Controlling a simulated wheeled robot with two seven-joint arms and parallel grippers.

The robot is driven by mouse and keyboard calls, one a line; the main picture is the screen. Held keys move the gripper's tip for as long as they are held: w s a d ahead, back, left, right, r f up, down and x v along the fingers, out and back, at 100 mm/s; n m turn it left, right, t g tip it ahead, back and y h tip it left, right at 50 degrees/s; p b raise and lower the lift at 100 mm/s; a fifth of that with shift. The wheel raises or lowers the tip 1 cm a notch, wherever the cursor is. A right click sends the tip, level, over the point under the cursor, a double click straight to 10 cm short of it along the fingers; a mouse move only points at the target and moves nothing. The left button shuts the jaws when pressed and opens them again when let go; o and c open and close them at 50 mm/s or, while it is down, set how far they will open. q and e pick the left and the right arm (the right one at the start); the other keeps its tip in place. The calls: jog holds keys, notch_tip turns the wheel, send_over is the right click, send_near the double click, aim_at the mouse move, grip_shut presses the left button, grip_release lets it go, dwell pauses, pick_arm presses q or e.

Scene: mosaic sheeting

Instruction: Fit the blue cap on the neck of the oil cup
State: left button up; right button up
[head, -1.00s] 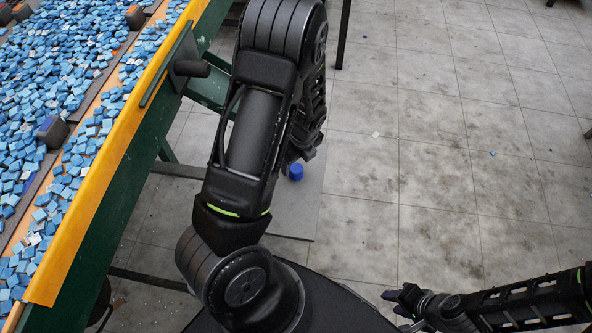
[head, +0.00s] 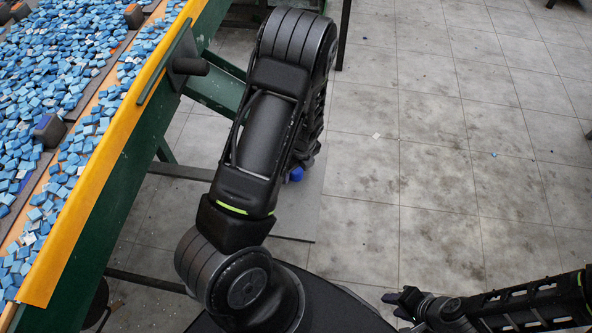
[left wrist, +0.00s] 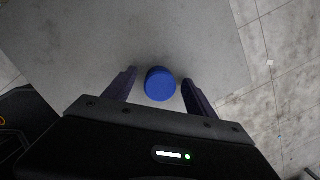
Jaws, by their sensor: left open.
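The blue cap (left wrist: 160,84) is a short round piece over a grey sheet (left wrist: 60,40) in the left wrist view. It also shows in the head view (head: 297,175), partly covered by my left arm. My left gripper (left wrist: 158,76) is open, with one finger on each side of the cap and a gap showing at both sides. I cannot tell how high the fingers are over it. My right gripper (head: 402,299) is low at the right, far from the cap; its jaws are too small and dark to read. I cannot make out the oil cup.
A green-framed bench (head: 128,150) with a yellow edge stands at the left, covered in blue mosaic pieces (head: 60,60). A dark handle-like fitting (head: 188,66) juts from its side. The tiled floor (head: 440,120) at the right is mostly clear.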

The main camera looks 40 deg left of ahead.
pick_arm(q)
jog(key=shift+c, duration=0.3)
grip_shut()
dwell(0.6)
